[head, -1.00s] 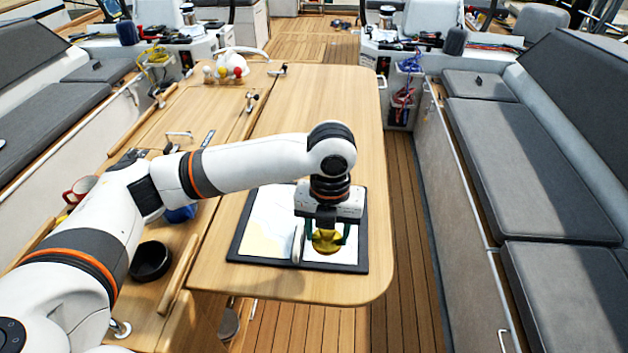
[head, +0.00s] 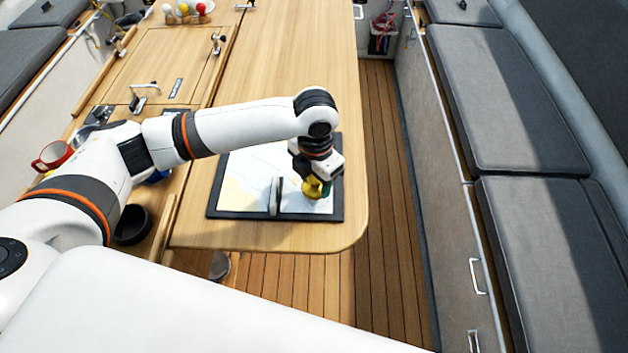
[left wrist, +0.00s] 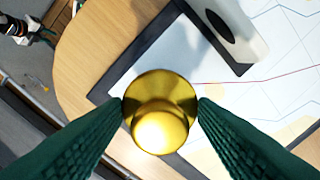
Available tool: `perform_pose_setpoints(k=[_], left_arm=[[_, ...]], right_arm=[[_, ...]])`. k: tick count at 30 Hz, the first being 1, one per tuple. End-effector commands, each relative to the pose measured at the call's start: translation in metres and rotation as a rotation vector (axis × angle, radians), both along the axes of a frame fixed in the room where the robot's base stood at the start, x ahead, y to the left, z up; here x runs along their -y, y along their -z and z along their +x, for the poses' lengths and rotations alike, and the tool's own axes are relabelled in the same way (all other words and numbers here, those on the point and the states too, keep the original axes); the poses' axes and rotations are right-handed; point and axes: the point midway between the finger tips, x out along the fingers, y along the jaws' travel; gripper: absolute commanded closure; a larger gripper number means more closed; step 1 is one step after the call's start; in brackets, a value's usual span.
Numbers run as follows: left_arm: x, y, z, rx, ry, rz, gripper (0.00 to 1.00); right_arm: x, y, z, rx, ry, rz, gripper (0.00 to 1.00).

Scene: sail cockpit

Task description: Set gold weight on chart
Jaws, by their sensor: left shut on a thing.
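The gold weight (head: 312,188) is a round brass piece with a knob on top. My left gripper (head: 318,186) is shut on it, over the right part of the chart (head: 240,175). The left wrist view shows the gold weight (left wrist: 160,110) between two green fingertips, above the chart's dark border. I cannot tell whether its base touches the chart. The chart is a pale map on a dark-edged board lying on the wooden table. My right gripper is not in view.
A grey-white upright object (head: 275,196) stands on the chart just left of the weight. A black round cup (head: 132,224) and a red mug (head: 52,156) are at the left. The table (head: 290,80) is clear beyond the chart. A white arm link of mine crosses the bottom.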

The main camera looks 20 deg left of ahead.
Motion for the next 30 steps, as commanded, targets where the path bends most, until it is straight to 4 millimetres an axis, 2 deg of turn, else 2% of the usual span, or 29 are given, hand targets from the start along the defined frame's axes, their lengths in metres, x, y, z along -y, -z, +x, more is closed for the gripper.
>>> perform_pose_setpoints(k=[6, 16, 17, 20, 30], left_arm=[[0.0, 0.026, 0.0, 0.0, 0.0, 0.0, 0.82], [0.0, 0.03, 0.0, 0.0, 0.0, 0.0, 0.82], [0.0, 0.03, 0.0, -0.001, 0.0, 0.0, 0.43], [0.0, 0.03, 0.0, -0.001, 0.0, 0.0, 0.26], [0.0, 0.026, 0.0, 0.0, 0.0, 0.0, 0.26]], right_arm=[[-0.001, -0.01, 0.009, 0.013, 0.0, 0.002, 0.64], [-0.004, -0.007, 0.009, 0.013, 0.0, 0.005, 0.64], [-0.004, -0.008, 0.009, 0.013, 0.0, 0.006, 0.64], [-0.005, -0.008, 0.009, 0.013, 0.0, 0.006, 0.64], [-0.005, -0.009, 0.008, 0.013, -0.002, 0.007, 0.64]])
